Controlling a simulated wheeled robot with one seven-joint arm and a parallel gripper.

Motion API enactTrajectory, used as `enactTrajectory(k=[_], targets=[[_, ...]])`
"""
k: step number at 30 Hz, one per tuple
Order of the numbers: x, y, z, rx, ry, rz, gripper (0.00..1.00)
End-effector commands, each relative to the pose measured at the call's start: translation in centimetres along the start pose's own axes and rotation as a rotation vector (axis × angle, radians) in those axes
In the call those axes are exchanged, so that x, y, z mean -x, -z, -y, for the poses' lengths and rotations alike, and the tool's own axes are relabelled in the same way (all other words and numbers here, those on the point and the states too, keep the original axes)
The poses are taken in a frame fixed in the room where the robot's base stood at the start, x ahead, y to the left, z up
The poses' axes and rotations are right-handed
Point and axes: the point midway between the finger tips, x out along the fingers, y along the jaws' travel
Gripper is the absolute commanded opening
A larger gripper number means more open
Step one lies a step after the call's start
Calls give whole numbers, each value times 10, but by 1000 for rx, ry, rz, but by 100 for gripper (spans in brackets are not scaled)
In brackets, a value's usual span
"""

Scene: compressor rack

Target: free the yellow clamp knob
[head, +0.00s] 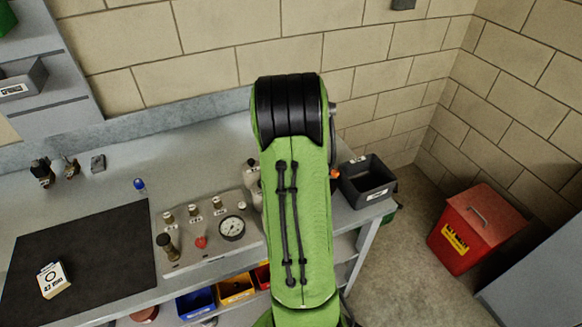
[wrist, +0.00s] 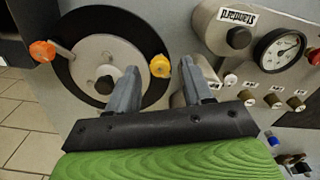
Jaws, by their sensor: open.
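The yellow clamp knob (wrist: 160,66) sits near the right edge of a round black disc (wrist: 78,32) with a grey centre and a dark hub, in the wrist view. My gripper (wrist: 159,74) is open, with one finger to the left of the yellow knob and one to its right. The knob shows between the fingertips; I cannot tell whether they touch it or how deep they reach. An orange knob (wrist: 42,51) is at the disc's left, on a rod. In the head view my green arm hides the gripper and the yellow knob.
A panel with a pressure gauge (head: 231,228), small valves and a red knob (head: 201,241) is on the bench left of my arm. A dark bin (head: 367,182) stands right of it. A black mat (head: 105,235) carries a small box (head: 53,279). A red bin (head: 478,229) stands on the floor.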

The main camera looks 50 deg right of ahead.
Motion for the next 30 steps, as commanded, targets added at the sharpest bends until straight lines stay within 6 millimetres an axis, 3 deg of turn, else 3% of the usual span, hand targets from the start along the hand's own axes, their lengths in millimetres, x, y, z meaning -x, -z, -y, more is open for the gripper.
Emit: enactTrajectory(k=[9,15,20,30], targets=[[88,1,-1,0,-5,-6,51],[135,0,0,0,-3,-4,51],[151,0,0,1,-2,-3,51],[151,0,0,1,-1,-2,51]])
